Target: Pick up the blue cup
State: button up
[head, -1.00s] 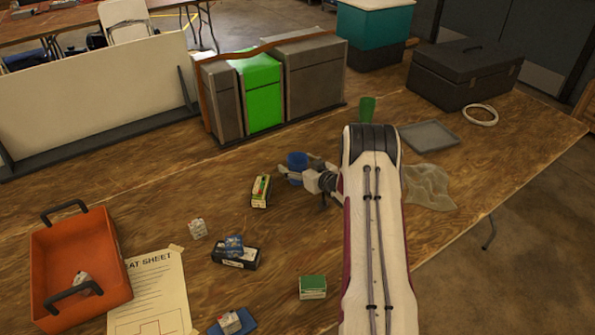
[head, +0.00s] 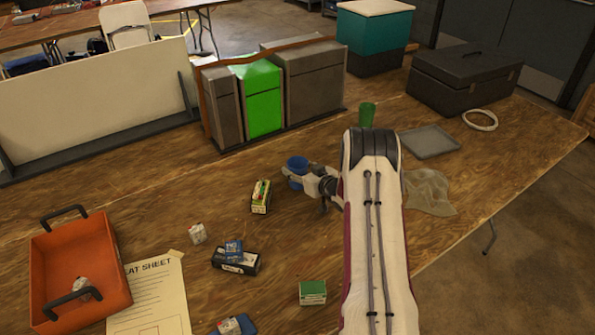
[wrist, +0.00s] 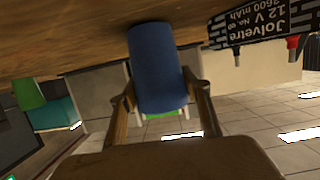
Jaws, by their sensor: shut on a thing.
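The blue cup (head: 297,165) is near the middle of the wooden table in the head view. My gripper (head: 296,178) is around it from the right side, with its fingers shut on it. In the wrist view the blue cup (wrist: 158,68) sits between the two fingers of my gripper (wrist: 160,103), one on each side. The cup looks upright in the head view. Whether its base touches the table is hard to tell.
A small yellow-green box (head: 261,196) stands just left of the cup. A green cup (head: 366,115) stands behind my arm, beside a grey tray (head: 431,142). Grey and green bins (head: 262,98) line the back. An orange tote (head: 85,235) is at left.

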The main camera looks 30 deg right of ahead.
notch_tip(320, 180, up, 10)
jog(key=shift+f, duration=0.25)
dwell(0.4)
